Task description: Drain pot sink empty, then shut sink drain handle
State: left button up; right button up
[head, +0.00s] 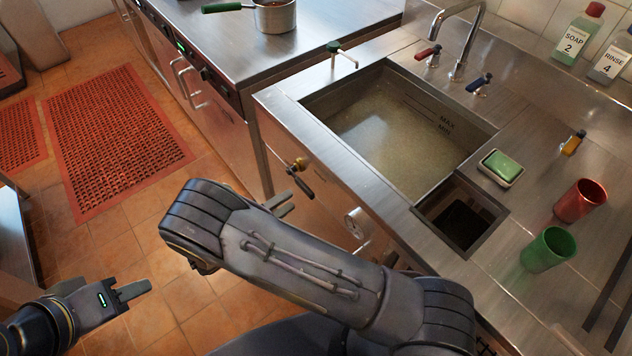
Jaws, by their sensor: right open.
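The pot sink (285,104) holds cloudy, brownish water, with MAX and MIN marks on its right inner wall. A dark lever with a brass fitting (300,178) is on the front panel below the sink; it looks like the drain handle and points down and to the right. My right gripper (284,204) is just left of and below this lever, apart from it in the picture. It is open, and my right arm hides part of it. My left gripper (132,292) is low at the left, over the tiled floor, away from the sink; its finger gap is unclear.
A small dark basin (427,208) adjoins the sink, with a green sponge dish (501,167) behind. Green (547,249) and red (580,201) cups stand right. The faucet (462,45) has red and blue handles.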

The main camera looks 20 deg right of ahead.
aim_at(304, 191)
jog(key=p+x, duration=0.1)
jog(key=x, duration=0.5)
jog(key=shift+d+r+p, duration=0.1)
jog(key=shift+d+p, duration=0.1)
jog(key=shift+p, duration=0.15)
jog(key=shift+w+d, duration=0.15)
jog(key=shift+d, duration=0.2)
grip_shut()
